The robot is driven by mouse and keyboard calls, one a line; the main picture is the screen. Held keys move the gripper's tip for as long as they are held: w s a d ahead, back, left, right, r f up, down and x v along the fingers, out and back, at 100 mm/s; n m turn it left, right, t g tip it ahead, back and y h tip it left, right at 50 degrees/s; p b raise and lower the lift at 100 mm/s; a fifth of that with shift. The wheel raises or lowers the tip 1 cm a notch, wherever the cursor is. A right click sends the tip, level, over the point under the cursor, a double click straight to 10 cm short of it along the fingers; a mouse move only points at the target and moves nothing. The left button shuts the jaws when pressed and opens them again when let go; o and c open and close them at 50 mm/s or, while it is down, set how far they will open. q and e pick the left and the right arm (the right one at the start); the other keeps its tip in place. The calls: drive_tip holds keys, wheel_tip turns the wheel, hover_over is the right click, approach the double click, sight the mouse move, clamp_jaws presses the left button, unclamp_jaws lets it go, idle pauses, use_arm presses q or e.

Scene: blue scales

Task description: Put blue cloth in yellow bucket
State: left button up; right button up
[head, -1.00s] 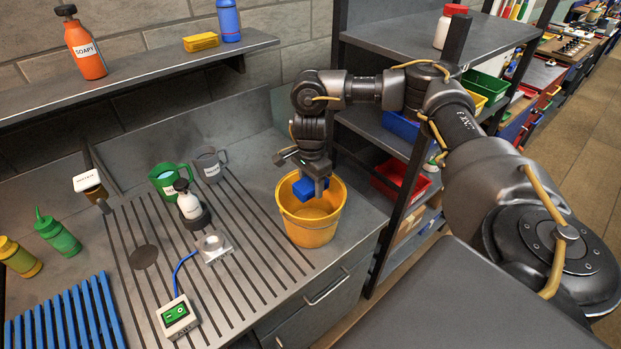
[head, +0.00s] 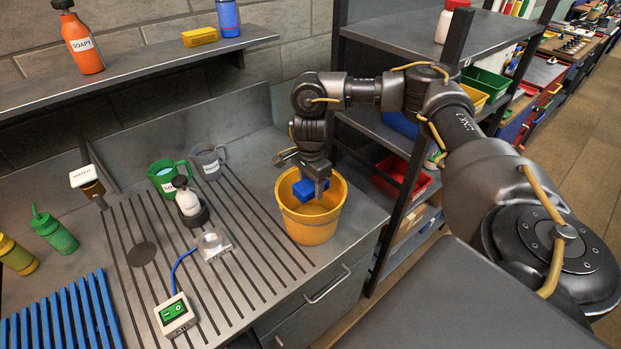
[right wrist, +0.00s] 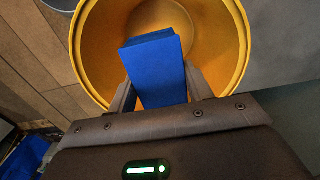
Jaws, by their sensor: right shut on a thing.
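The yellow bucket (head: 312,225) stands upright at the right end of the grooved grey counter. My right gripper (head: 313,186) points down over the bucket's mouth and is shut on the blue cloth (head: 304,189), a folded block. The cloth is at about rim height, inside the outline of the opening. In the right wrist view the blue cloth (right wrist: 157,70) is between the two fingers, with the yellow bucket's (right wrist: 235,60) wall around it. Whether the cloth touches the bucket cannot be told. My left gripper is not in view.
A scale (head: 214,246) with a green switch box (head: 174,314) is in front. A shelf rack (head: 395,150) stands close on the right.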

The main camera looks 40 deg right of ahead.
drive_tip(key=o, duration=1)
drive_tip(key=shift+o, duration=0.2)
wheel_tip(320, 180, up, 6)
drive_tip(key=p, duration=0.6)
drive_tip(key=shift+r+p, duration=0.6)
drive_tip(key=shift+r, duration=3.45)
